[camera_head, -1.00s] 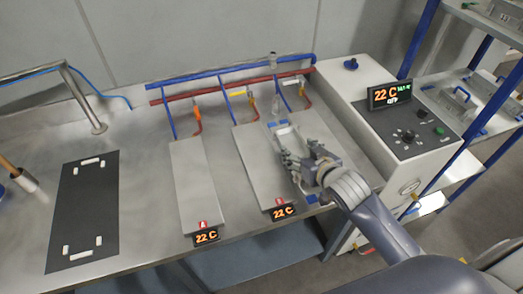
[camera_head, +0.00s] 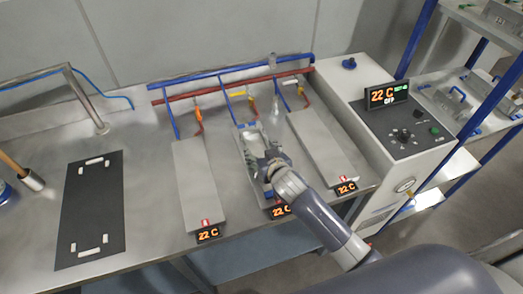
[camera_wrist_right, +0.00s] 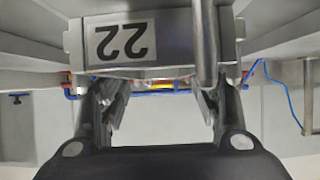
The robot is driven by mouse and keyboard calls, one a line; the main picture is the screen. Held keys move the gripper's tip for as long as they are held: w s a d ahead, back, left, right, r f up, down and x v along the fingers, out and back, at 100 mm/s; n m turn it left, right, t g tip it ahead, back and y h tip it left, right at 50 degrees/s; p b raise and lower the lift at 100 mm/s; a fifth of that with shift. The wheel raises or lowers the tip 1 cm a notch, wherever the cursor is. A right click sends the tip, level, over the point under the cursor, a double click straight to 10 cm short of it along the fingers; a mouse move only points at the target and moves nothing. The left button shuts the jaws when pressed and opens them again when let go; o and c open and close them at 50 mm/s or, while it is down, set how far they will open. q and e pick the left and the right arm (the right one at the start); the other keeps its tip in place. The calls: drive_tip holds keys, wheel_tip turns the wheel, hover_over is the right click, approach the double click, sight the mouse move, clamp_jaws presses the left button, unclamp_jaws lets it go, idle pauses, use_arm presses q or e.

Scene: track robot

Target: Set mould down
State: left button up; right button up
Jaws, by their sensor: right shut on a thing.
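The mould (camera_head: 251,136) is a grey metal block with a pale top, lined up lengthwise over the middle grey plate (camera_head: 239,138). I cannot tell whether it touches this plate or hangs just above. In the right wrist view the mould (camera_wrist_right: 165,42) fills the upper middle, with an upside-down "22" label. My right gripper (camera_head: 265,170) is shut on the mould's near part, one finger on each side in the wrist view (camera_wrist_right: 160,88). It hides much of the plate's near half. My left gripper is out of view.
Bare plates lie left (camera_head: 200,180) and right (camera_head: 318,145) of the middle one. A black mat (camera_head: 92,210) with white markers lies further left. Red and blue pipes (camera_head: 230,85) run behind. A control cabinet (camera_head: 345,85) and a blue-framed shelf (camera_head: 450,95) stand at right.

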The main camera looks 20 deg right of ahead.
idle(0.3)
drive_tip(key=o, duration=1.7)
drive_tip(key=shift+f, duration=0.15)
drive_tip(key=shift+s, duration=0.1)
drive_tip(key=b+v, duration=0.1)
drive_tip(key=v, duration=1.1)
